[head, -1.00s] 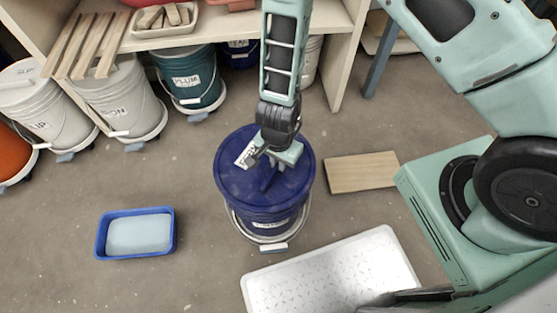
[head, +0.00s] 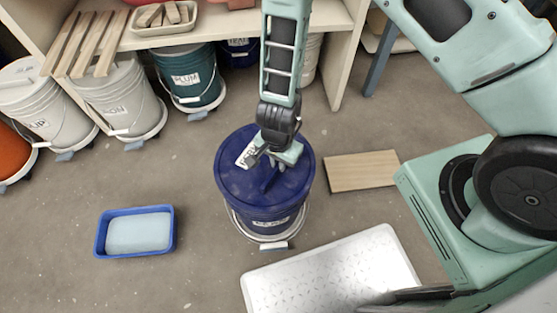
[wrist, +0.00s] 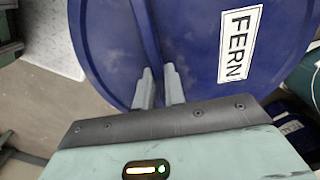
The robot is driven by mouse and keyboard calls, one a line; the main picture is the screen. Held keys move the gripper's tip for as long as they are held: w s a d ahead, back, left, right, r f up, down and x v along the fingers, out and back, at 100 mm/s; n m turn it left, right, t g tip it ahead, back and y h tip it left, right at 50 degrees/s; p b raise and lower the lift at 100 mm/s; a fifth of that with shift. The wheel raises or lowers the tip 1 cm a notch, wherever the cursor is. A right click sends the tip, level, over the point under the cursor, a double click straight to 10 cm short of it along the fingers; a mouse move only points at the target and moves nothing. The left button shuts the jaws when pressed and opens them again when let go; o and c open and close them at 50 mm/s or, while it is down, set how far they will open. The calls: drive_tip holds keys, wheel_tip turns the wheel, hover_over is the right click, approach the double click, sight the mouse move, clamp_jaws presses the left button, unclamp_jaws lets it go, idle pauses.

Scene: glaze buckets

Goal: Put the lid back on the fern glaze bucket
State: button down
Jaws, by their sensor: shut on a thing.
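The dark blue lid (head: 235,185) has a raised ridge and a white label, which reads FERN in the wrist view (wrist: 237,45). It lies over the top of the fern bucket (head: 262,228), a dark blue bucket with a pale label on its front. The lid looks level and lined up with the bucket; I cannot tell whether it is pressed fully onto the rim. My gripper (head: 274,167) points down and is shut on the lid's ridge. Its two fingers (wrist: 160,88) sit on either side of the ridge in the wrist view. The bucket's rim is hidden under the lid.
The bucket stands on a wheeled dolly (head: 273,245). A blue tray (head: 101,238) lies to the left, a wooden board (head: 362,171) to the right and a white patterned platform (head: 335,270) in front. Other buckets, including a teal one (head: 188,78), stand under the shelf (head: 225,30).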

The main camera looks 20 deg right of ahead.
drive_tip(key=shift+f, duration=0.45)
idle(1.1)
drive_tip(key=c, duration=0.9)
unclamp_jaws()
drive_tip(key=shift+r, duration=0.15)
drive_tip(key=shift+r+p, duration=3.4)
drive_tip(key=shift+p, duration=0.25)
clamp_jaws()
